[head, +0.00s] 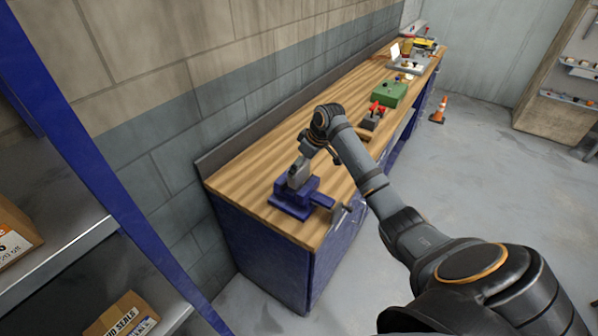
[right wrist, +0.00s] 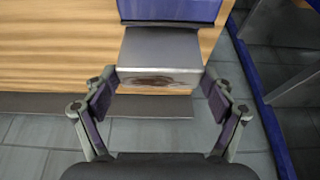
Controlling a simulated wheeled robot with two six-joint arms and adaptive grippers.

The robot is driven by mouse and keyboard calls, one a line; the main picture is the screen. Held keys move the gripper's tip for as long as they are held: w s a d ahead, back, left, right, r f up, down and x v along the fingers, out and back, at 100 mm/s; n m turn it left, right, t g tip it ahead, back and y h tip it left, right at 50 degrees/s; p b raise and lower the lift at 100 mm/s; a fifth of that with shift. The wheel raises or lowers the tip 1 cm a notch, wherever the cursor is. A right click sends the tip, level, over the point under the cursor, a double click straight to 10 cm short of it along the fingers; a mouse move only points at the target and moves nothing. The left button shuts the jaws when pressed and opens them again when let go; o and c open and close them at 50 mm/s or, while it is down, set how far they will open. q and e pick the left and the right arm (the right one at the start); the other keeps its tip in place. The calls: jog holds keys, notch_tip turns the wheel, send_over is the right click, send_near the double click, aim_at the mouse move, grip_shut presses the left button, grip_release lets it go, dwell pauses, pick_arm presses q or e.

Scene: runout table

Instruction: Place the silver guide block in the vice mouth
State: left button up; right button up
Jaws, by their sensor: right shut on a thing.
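The silver guide block (right wrist: 160,58) is a grey metal block with a dark smudge on its near face. In the right wrist view it sits between the two fingers of my right gripper (right wrist: 160,80), which is shut on it. In the head view my right gripper (head: 305,156) is over the blue vice (head: 290,206), and the block (head: 298,174) shows at the vice's top. Part of the blue vice (right wrist: 170,9) shows just beyond the block in the right wrist view. I cannot tell whether the block is inside the mouth or just above it. My left gripper is not in view.
The vice stands at the near end of a wooden bench (head: 240,181) along a wall. A red-handled tool (head: 374,113), a green box (head: 388,94) and other items stand farther along it. A blue shelf post (head: 105,165) crosses the left. An orange cone (head: 439,110) stands on the floor.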

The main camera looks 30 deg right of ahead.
aim_at(301, 168)
jog(key=f+p, duration=0.1)
jog(key=a+f+p, duration=0.1)
jog(key=f, duration=0.1)
jog(key=shift+w+f+p, duration=0.1)
jog(key=shift+f+p, duration=0.1)
jog(key=shift+p, duration=0.1)
jog(key=shift+f, duration=0.2)
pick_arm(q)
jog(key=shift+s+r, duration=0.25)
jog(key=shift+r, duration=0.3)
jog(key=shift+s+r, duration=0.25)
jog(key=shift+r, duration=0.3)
pick_arm(e)
jog(key=shift+d, duration=0.1)
jog(key=o, duration=1.6)
jog(key=shift+f, duration=0.1)
pick_arm(q)
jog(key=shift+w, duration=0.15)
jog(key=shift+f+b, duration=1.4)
jog(key=shift+b, duration=0.1)
pick_arm(e)
jog(key=shift+v, duration=6.1)
